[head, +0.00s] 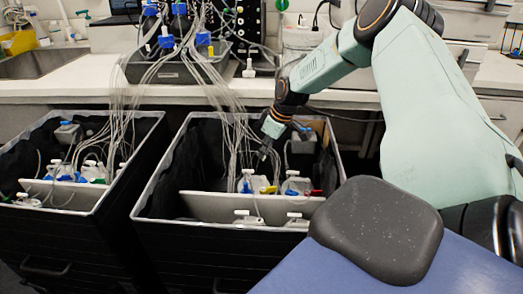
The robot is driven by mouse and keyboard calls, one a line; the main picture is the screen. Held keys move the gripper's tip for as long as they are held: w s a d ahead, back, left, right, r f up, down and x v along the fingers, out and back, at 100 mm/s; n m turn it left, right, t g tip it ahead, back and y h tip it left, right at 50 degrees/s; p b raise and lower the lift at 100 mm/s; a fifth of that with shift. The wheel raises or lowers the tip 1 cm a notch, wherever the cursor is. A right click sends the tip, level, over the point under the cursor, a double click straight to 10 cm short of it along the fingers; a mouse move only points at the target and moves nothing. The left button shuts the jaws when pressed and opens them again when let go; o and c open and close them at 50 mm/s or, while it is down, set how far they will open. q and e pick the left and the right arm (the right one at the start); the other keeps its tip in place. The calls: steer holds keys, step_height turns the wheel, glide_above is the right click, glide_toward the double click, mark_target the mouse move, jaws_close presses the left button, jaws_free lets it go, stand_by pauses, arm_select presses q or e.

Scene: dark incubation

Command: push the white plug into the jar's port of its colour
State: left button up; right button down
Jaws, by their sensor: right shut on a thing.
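My right gripper (266,151) reaches down from the upper right into the right-hand black bin (190,250). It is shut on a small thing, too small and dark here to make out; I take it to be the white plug. Below the gripper, two clear jars stand behind a pale divider: a left jar (247,179) with a blue part at its side, and a right jar (292,183) with a red part (314,193) beside it. A yellow part (268,190) lies between them. The gripper is above and apart from both jars. I cannot make out the ports. My left gripper is not in view.
Thin clear tubes (228,110) hang from bottles on the bench into both bins, close beside my right gripper. The left black bin (60,240) holds more jars and tubing. The pale divider (215,206) and bin rims stand near the jars.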

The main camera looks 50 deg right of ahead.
steer(key=shift+w+d+m, duration=0.1)
steer(key=shift+m, duration=0.7)
steer(key=shift+f+h, duration=0.15)
steer(key=shift+h, duration=0.15)
step_height(320, 180, down, 6)
steer(key=b, duration=0.7)
steer(key=shift+f, duration=0.25)
steer(key=shift+r, duration=0.1)
steer(key=shift+r, duration=0.15)
steer(key=shift+p, duration=0.4)
steer(key=shift+f+b, duration=0.75)
steer(key=shift+f, duration=0.25)
steer(key=c, duration=1.3)
jaws_free()
